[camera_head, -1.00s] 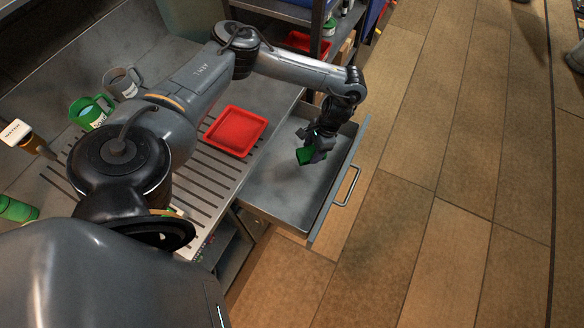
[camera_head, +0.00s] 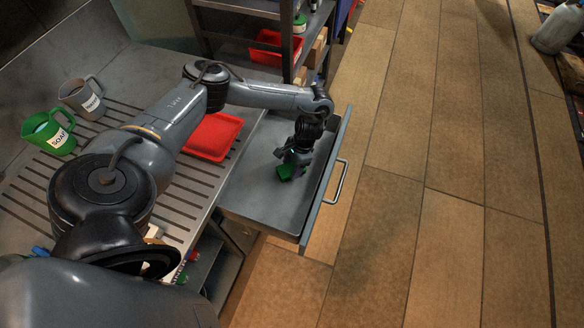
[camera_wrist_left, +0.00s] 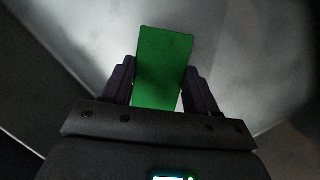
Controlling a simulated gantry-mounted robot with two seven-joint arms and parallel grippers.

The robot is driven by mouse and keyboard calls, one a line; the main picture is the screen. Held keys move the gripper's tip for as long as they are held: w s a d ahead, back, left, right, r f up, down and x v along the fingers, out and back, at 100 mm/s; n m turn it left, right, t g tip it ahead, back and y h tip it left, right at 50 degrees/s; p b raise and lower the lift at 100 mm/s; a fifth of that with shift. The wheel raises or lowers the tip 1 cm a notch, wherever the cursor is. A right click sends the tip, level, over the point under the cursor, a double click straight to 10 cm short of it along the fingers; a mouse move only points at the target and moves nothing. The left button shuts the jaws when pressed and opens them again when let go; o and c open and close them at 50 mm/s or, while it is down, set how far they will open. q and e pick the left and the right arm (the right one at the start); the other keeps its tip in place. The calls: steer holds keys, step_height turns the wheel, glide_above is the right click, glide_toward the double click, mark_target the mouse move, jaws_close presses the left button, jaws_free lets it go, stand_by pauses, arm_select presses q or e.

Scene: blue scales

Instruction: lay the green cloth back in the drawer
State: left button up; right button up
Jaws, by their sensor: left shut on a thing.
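The green cloth (camera_head: 286,172) is a small green piece held low inside the open drawer (camera_head: 262,196). My left gripper (camera_head: 290,164) points down into the drawer and is shut on the cloth. In the left wrist view the cloth (camera_wrist_left: 163,65) spans the space between the two dark fingers of the left gripper (camera_wrist_left: 160,85), with the grey drawer floor behind it. I cannot tell whether the cloth touches the floor. The drawer is pulled out and otherwise looks empty. My right gripper is not in view.
A red tray (camera_head: 212,137) lies on the slotted counter beside the drawer, partly behind my left arm. A green mug (camera_head: 48,132) and a grey mug (camera_head: 82,97) stand at the left. The drawer handle (camera_head: 337,182) faces open tiled floor (camera_head: 410,200).

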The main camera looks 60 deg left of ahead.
arm_select(q)
steer(key=shift+f, duration=0.3)
steer(key=o, duration=1.1)
steer(key=shift+c, duration=0.2)
steer(key=shift+r, duration=0.15)
steer(key=p+v, duration=0.7)
steer(key=v, duration=0.5)
steer(key=shift+w, duration=0.1)
